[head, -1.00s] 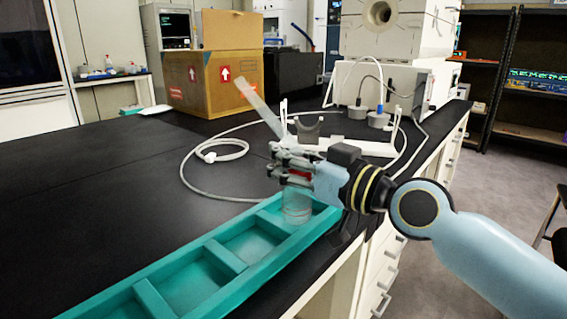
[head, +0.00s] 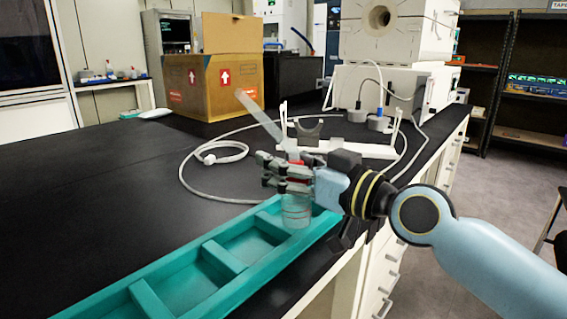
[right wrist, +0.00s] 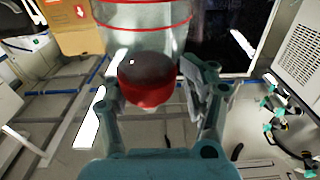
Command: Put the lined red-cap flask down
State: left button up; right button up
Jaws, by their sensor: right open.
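The lined red-cap flask (head: 296,213) is clear and appears upright at the far right end compartment of the teal tray (head: 205,239). Whether its base touches the tray floor is hard to tell. In the right wrist view its red cap (right wrist: 146,82) lies between my fingers, and its clear body with red rings (right wrist: 145,38) is beyond. My right gripper (head: 287,172) is open around the cap end, with a finger on each side; it also shows in the right wrist view (right wrist: 151,98). Its fingers partly hide the flask's top. My left gripper is out of view.
Left of the flask, the tray's visible compartments look empty. Behind the gripper are a white stand (head: 350,148), a looped white cable (head: 222,150) and a pale translucent strip (head: 258,115). A cardboard box (head: 215,90) stands farther back. The black bench is clear at left.

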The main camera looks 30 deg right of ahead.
jog(key=shift+r+p, duration=0.8)
jog(key=shift+p, duration=0.05)
jog(key=p+v, duration=0.2)
jog(key=v, duration=1)
jog(key=shift+f, duration=0.25)
